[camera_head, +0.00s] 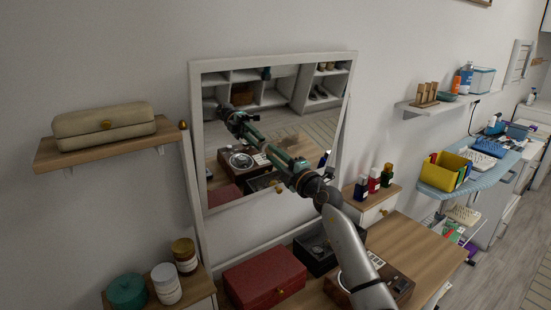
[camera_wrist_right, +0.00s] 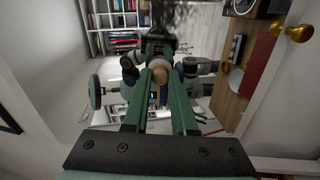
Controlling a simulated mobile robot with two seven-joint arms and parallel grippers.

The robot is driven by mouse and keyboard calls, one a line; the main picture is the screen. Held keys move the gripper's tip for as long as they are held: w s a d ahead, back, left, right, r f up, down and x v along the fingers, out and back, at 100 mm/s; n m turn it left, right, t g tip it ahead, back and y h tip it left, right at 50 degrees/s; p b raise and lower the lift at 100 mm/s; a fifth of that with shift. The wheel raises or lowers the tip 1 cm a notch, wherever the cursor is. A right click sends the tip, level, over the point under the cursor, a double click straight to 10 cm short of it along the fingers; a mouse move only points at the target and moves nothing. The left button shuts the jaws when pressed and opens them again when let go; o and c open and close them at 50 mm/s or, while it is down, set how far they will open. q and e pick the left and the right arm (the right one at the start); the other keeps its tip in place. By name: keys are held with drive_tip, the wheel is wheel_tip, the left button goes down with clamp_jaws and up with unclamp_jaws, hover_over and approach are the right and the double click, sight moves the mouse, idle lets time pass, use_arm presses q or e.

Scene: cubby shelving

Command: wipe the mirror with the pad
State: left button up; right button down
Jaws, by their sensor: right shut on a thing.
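The mirror (camera_head: 240,178) has a pale frame and leans tilted on its stand above the dressing table. A brownish smudge (camera_head: 291,141) shows on its glass; a dark patch also shows at the top of the right wrist view (camera_wrist_right: 190,14). My right gripper (camera_head: 268,151) is in front of the glass, with its reflection beyond it. In the right wrist view its green fingers (camera_wrist_right: 158,82) are shut on a small tan piece, seemingly the pad's handle (camera_wrist_right: 160,73). The pad's face is mostly hidden, so I cannot tell whether it touches the glass. My left gripper is not in view.
Below the mirror are a red box (camera_head: 264,278), a dark open box (camera_head: 316,254) and a wooden radio-like device (camera_head: 396,286). Small bottles (camera_head: 374,181) stand right of the mirror. A shelf with a cream case (camera_head: 104,124) is on the left; jars (camera_head: 166,284) stand below it.

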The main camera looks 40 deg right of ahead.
drive_tip(key=shift+s+d+r+b, duration=0.15)
drive_tip(key=shift+d+b, duration=0.25)
drive_tip(key=shift+d, duration=0.6)
drive_tip(key=shift+s+d+r+b, duration=0.15)
drive_tip(key=shift+d+b, duration=0.2)
drive_tip(key=shift+d, duration=0.6)
drive_tip(key=shift+s+d+f+b, duration=0.1)
drive_tip(key=shift+d+b, duration=0.3)
drive_tip(key=shift+d, duration=0.35)
drive_tip(key=shift+s+d+f+b, duration=0.1)
drive_tip(key=shift+d+b, duration=0.25)
drive_tip(key=shift+d, duration=0.75)
drive_tip(key=shift+s+d+b, duration=0.1)
drive_tip(key=shift+d+b, duration=0.95)
drive_tip(key=shift+d, duration=0.35)
drive_tip(key=shift+d+r, duration=0.15)
drive_tip(key=shift+d, duration=0.35)
drive_tip(key=shift+s+d+b, duration=0.2)
drive_tip(key=shift+d+b, duration=0.85)
drive_tip(key=shift+d, duration=0.25)
drive_tip(key=shift+s+d+b, duration=0.1)
drive_tip(key=shift+d+b, duration=0.2)
drive_tip(key=shift+d, duration=0.3)
